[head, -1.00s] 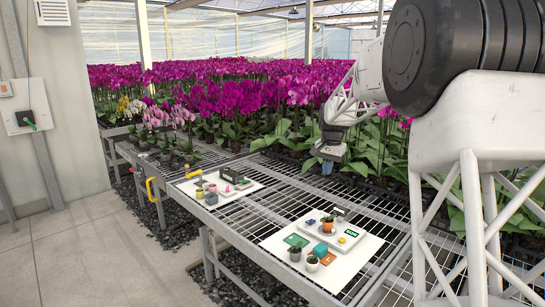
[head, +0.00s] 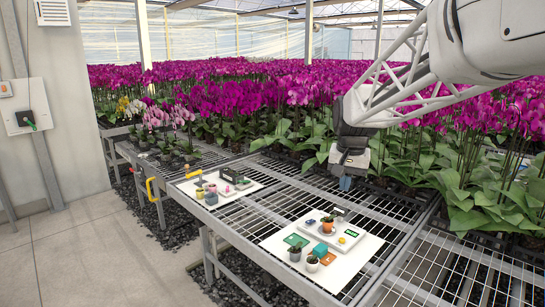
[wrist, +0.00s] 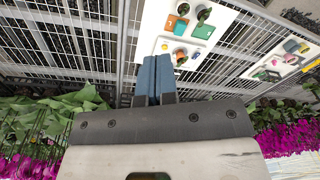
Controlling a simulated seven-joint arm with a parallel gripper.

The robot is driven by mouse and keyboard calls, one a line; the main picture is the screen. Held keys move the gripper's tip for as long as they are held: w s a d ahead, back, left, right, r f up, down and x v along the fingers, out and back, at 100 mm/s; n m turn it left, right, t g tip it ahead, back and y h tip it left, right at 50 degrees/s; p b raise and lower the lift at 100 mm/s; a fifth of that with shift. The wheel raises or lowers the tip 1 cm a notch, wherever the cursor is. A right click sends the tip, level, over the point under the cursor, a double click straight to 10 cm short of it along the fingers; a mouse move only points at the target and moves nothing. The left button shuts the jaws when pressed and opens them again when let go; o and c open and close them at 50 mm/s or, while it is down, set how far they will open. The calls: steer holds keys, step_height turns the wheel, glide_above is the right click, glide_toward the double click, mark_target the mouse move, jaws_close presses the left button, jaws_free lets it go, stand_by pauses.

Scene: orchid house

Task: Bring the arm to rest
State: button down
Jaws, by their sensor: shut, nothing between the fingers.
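My gripper (head: 346,182) hangs over the back part of the wire-mesh bench (head: 385,208) in the head view, with its blue fingers pointing down. In the wrist view the two blue fingers (wrist: 155,80) lie side by side, shut and empty. The gripper is apart from the white board (head: 275,243) with small pots and blocks, which lies nearer the bench's front edge. My arm reaches in from the upper right.
A second white board (head: 228,200) with small items lies further left. A yellow handle (head: 152,189) is at the bench's left edge. Dense magenta orchids (head: 250,100) stand behind the bench. Bare mesh lies right of the near board.

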steer(key=s+f+n, duration=0.1)
steer(key=s+f, duration=0.2)
steer(key=s, duration=0.8)
steer(key=s+f+n+t, duration=0.1)
steer(key=s+f, duration=0.1)
steer(key=s, duration=0.9)
steer(key=s+f+n, duration=0.1)
steer(key=s+f, duration=0.2)
steer(key=s, duration=0.9)
steer(key=shift+f, duration=0.3)
